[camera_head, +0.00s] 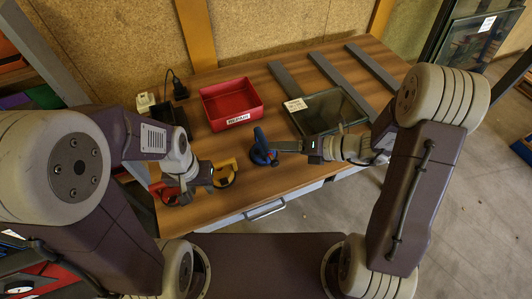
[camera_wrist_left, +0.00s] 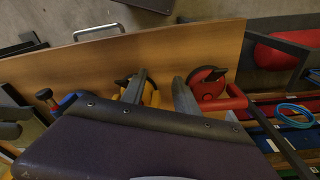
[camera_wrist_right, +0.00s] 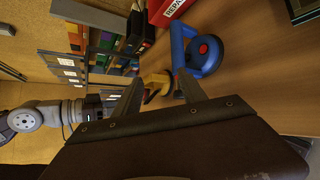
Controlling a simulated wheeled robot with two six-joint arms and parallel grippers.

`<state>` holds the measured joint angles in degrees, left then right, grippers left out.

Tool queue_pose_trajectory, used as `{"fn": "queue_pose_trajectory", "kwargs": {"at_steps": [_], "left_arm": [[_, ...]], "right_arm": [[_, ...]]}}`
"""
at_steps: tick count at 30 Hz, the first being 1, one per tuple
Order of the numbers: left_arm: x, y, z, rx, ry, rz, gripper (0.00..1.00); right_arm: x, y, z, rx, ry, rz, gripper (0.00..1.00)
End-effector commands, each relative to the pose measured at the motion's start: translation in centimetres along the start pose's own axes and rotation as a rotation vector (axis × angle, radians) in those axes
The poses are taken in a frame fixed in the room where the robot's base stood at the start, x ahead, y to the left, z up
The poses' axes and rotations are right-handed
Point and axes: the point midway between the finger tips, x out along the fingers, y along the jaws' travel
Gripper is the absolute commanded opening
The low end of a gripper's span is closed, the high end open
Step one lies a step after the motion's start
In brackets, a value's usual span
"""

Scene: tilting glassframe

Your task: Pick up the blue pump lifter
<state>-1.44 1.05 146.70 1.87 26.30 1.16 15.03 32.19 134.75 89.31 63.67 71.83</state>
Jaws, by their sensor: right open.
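The blue pump lifter (camera_head: 262,148) stands on the wooden table, right of the yellow lifter (camera_head: 226,172). In the right wrist view the blue lifter (camera_wrist_right: 207,52) shows its round pad with a red centre and its blue handle. My right gripper (camera_wrist_right: 160,76) is open. One finger overlaps the edge of the blue handle in that view; I cannot tell whether they touch. In the head view it reaches in from the right, close beside the lifter. My left gripper (camera_wrist_left: 159,77) is open near the yellow and red lifters; the blue lifter (camera_wrist_left: 70,100) shows partly at left there.
A red lifter (camera_head: 176,197) lies at the table's left front. A red bin (camera_head: 231,102) stands behind the blue lifter. A glass pane (camera_head: 328,110) lies to the right, near grey rails (camera_head: 327,70). The table's front middle is mostly clear.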

Motion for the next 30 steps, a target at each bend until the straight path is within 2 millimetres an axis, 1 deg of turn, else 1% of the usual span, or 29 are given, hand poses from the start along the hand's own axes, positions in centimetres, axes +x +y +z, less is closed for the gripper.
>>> {"fn": "queue_pose_trajectory", "kwargs": {"at_steps": [1, 3, 4, 7, 13, 19, 25, 27, 30], "left_arm": [[1.2, 0.0, 0.1, 0.000, 0.000, 0.000, 0.36], [1.4, 0.0, 0.1, 0.000, 0.000, 0.000, 0.36], [1.4, 0.0, 0.1, 0.000, 0.000, 0.000, 0.36], [1.3, 0.0, 0.1, 0.000, 0.000, 0.000, 0.36], [1.7, 0.0, 0.2, 0.000, 0.000, 0.000, 0.36], [1.8, 0.0, 0.2, 0.000, 0.000, 0.000, 0.36], [2.3, -0.1, 0.2, 0.000, 0.000, 0.000, 0.36], [2.3, -0.1, 0.2, 0.000, 0.000, 0.000, 0.36], [2.3, -0.1, 0.2, 0.000, 0.000, 0.000, 0.36]], "right_arm": [[0.3, -2.3, 0.2, 0.091, -0.055, -0.006, 0.49], [0.1, -3.5, 1.0, 0.163, -0.106, -0.010, 0.49], [0.1, -3.7, 1.1, 0.177, -0.117, -0.011, 0.49], [0.3, -3.8, 1.4, 0.187, -0.124, -0.012, 0.49], [3.3, -3.8, 1.6, 0.182, -0.119, -0.012, 0.49], [4.2, -3.9, 1.7, 0.182, -0.119, -0.013, 0.49], [7.8, -4.1, 1.9, 0.179, -0.117, -0.012, 0.49], [8.6, -4.1, 2.0, 0.180, -0.118, -0.013, 0.49], [9.0, -4.1, 2.1, 0.180, -0.120, -0.014, 0.49]]}}
